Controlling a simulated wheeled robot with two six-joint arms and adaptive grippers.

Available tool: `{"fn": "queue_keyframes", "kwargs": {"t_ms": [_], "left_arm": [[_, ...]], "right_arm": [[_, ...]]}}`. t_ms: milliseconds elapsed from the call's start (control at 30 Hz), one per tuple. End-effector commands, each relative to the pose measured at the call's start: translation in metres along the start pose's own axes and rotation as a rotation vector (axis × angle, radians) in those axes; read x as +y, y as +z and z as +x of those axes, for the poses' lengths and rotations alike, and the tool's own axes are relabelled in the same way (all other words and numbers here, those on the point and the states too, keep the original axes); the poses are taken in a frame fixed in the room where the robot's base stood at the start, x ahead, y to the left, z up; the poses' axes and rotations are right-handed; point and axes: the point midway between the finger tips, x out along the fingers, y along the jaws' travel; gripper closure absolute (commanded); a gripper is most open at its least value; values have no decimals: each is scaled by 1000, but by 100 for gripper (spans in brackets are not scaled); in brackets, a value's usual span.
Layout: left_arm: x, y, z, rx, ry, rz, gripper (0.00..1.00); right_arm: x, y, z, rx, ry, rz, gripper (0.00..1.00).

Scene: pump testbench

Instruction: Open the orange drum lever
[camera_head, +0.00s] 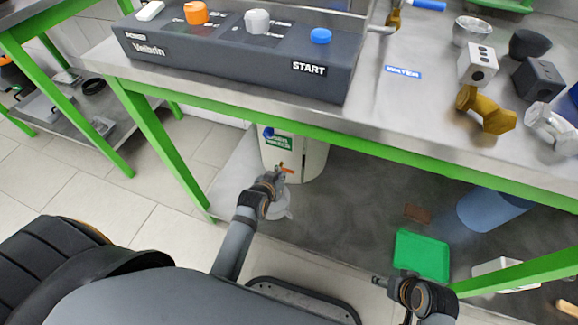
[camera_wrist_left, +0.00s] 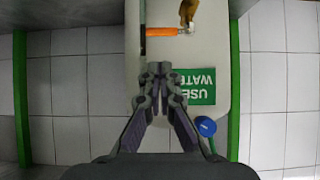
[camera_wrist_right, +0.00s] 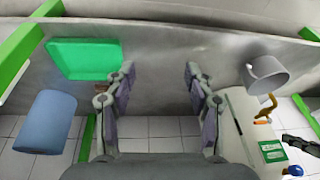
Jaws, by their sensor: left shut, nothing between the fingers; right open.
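The white drum (camera_head: 312,160) stands on the lower shelf under the bench, with a green "used water" label (camera_wrist_left: 190,88) and a blue cap (camera_wrist_left: 205,127). Its orange lever (camera_head: 286,169) sits on a tap low on the drum. In the left wrist view the orange lever (camera_wrist_left: 168,31) lies crosswise, beyond my fingertips and apart from them. My left gripper (camera_head: 278,178) is shut and empty, close in front of the drum. In the left wrist view its fingertips (camera_wrist_left: 160,70) meet over the drum. My right gripper (camera_wrist_right: 159,78) is open and empty, away from the drum.
A white round container (camera_wrist_right: 262,82) stands by the tap. The green tray (camera_head: 422,256) and a blue cylinder (camera_head: 488,210) are right on the lower shelf. The bench edge (camera_head: 330,140) and green frame run above my left arm. The control box (camera_head: 240,60) stands on top.

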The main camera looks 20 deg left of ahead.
Motion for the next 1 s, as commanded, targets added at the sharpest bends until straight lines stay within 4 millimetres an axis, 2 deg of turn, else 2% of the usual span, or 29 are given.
{"fn": "queue_keyframes", "kwargs": {"t_ms": [167, 400, 533, 800, 1000], "left_arm": [[0, 1, 9, 2, 0, 0, 100], [0, 3, 56, 4, 0, 1, 100], [-1, 2, 81, 4, -1, 1, 100], [0, 0, 88, 3, -1, 0, 100], [0, 0, 95, 3, 0, 0, 100]], "right_arm": [[-1, 1, 6, 17, -5, 1, 46], [-6, 4, 33, 129, -33, 15, 46], [-6, -24, 34, 289, -35, 20, 46], [-1, -82, 9, 503, -12, 6, 46], [1, -117, -11, 651, 0, -2, 46]]}}
